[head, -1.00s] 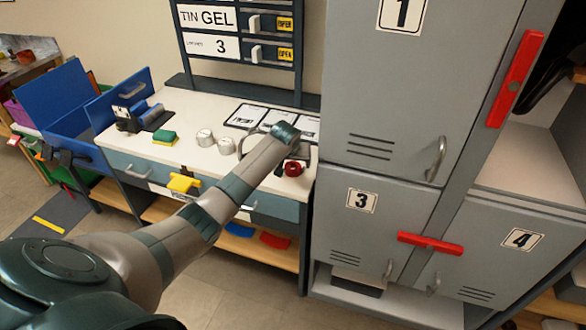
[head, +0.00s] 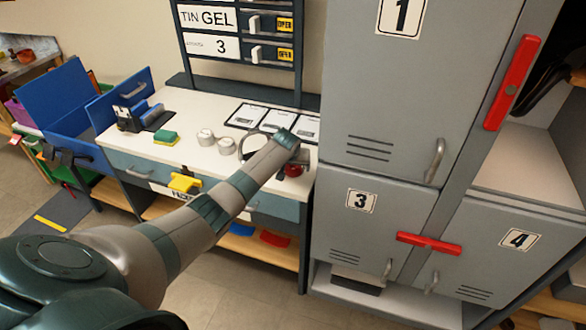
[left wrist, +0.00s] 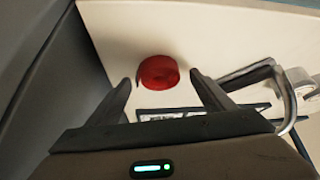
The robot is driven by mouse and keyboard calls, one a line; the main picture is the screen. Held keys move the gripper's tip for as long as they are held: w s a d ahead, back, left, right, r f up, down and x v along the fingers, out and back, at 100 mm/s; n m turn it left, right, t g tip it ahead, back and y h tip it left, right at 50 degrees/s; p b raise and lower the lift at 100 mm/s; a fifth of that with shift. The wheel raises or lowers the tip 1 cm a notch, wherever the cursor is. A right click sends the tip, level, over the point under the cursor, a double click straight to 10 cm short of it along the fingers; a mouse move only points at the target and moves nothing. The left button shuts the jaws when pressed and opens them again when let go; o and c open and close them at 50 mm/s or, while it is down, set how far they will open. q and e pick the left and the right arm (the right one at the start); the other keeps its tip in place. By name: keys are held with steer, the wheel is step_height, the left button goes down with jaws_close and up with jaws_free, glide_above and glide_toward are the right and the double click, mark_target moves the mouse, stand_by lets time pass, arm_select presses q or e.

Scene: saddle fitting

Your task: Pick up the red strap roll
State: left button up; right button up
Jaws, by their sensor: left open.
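The red strap roll (head: 293,170) lies on the white worktop at its right end, beside the grey lockers. In the head view my left gripper (head: 299,158) is above it and partly covers it. In the left wrist view the red strap roll (left wrist: 158,72) sits on the worktop, a little beyond the fingertips and between their lines. My left gripper (left wrist: 164,84) is open and empty, with one finger on each side of the roll's direction. My right gripper is not in view.
Grey lockers (head: 375,120) stand close to the right of the roll. Framed cards (head: 283,121) lie behind it on the worktop (head: 185,133). Two round tins (head: 226,146), a green and yellow sponge (head: 165,137) and a blue tool lie further left.

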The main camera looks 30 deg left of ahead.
mark_target(293, 168)
arm_select(q)
steer(key=shift+w+f, duration=0.15)
steer(key=shift+f, duration=0.1)
steer(key=shift+a, duration=0.1)
steer(key=c, duration=1.2)
steer(key=shift+r, duration=0.1)
step_height(293, 168, up, 10)
steer(key=shift+f+b, duration=0.1)
steer(key=shift+b, duration=1.1)
